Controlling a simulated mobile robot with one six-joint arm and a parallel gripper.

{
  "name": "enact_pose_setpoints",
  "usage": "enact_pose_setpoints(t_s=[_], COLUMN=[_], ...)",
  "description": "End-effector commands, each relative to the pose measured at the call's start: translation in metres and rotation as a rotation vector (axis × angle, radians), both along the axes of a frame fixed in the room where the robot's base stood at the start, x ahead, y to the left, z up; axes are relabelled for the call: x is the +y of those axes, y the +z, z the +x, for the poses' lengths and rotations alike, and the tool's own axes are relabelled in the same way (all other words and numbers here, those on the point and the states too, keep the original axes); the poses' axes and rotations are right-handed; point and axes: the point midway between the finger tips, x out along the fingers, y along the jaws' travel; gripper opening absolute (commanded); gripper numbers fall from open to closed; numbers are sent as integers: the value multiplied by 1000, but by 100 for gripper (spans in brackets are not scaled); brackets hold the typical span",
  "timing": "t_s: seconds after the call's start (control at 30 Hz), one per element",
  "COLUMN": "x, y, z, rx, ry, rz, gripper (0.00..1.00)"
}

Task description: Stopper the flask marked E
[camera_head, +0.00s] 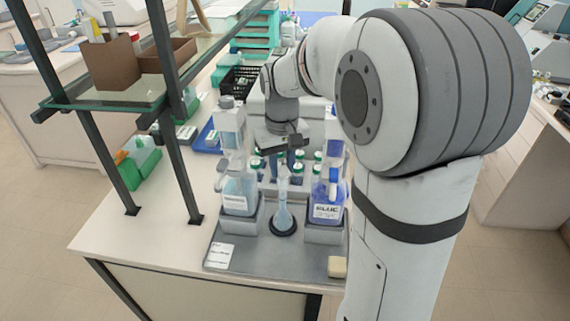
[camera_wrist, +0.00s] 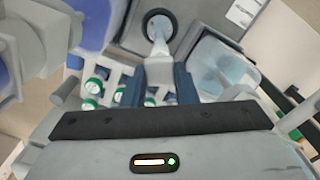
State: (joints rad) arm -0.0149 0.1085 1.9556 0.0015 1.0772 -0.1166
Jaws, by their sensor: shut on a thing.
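A narrow-necked flask (camera_head: 284,214) with pale blue liquid stands upright on a black ring on the grey tray (camera_head: 262,262). I cannot read an E on it. It also shows in the wrist view (camera_wrist: 159,35), in its black ring. My gripper (camera_head: 283,160) is above the flask, pointing down. In the wrist view, my gripper (camera_wrist: 158,82) is shut on a small pale piece (camera_wrist: 158,70), which looks like a stopper, in line with the flask's neck. The neck's top is partly hidden, and I cannot tell whether the piece touches it.
A pale blue bottle (camera_head: 239,194) stands close left of the flask, and a dark blue bottle (camera_head: 328,200) close right. Several green-capped vials (camera_head: 317,170) stand behind. A beige block (camera_head: 337,267) and a white card (camera_head: 219,255) lie at the tray's front. A glass shelf (camera_head: 130,90) stands left.

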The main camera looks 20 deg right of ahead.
Motion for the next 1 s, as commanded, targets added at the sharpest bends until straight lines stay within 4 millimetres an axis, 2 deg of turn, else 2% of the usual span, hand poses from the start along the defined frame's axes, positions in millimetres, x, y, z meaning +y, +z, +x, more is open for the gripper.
enact_pose_setpoints(t_s=[1.0], x=[1], y=[-9], z=[0], rx=[0], ry=[1], rz=[0], gripper=[2])
